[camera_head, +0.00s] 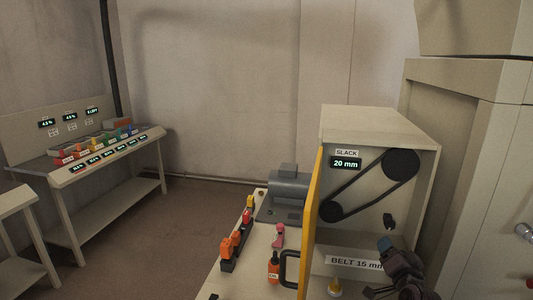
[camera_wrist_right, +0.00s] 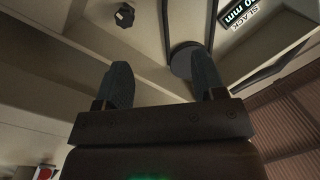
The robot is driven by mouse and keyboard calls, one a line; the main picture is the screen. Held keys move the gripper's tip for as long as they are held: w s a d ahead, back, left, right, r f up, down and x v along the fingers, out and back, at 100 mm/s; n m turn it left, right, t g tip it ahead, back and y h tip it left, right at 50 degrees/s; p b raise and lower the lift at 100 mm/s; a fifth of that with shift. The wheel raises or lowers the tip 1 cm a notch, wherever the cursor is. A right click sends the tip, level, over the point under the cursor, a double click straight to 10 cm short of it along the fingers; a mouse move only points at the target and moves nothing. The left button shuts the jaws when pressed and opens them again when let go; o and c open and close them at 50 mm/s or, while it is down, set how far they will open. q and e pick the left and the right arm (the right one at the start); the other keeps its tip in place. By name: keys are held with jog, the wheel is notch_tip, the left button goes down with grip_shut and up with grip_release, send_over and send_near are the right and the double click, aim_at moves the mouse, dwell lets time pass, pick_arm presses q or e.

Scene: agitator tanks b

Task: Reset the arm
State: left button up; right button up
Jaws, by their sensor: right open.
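My right gripper (camera_head: 380,268) is at the lower right of the head view, in front of the open belt cabinet (camera_head: 372,122). In the right wrist view the gripper (camera_wrist_right: 161,78) has its two dark fingers apart with nothing between them. Beyond them are a dark pulley (camera_wrist_right: 186,58) with its belt and a black knob (camera_wrist_right: 124,15). My left gripper is not in view.
The cabinet's yellow door (camera_head: 312,222) stands open, with a black handle (camera_head: 290,268). A panel table (camera_head: 105,155) stands far left; floor between is clear.

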jog(key=s+a+f+n+g, duration=0.2)
jog(key=s+f, duration=0.5)
jog(key=s, duration=0.4)
jog(key=s+a+f+n+g+y+b, duration=0.1)
jog(key=s+a+f+n+g, duration=0.1)
jog(key=s+f+n, duration=0.2)
jog(key=s+a+f+n+g, duration=0.2)
jog(key=s+f, duration=0.8)
jog(key=s, duration=0.8)
jog(key=shift+s+n, duration=0.35)
jog(key=shift+n, duration=0.55)
jog(key=shift+f, duration=0.1)
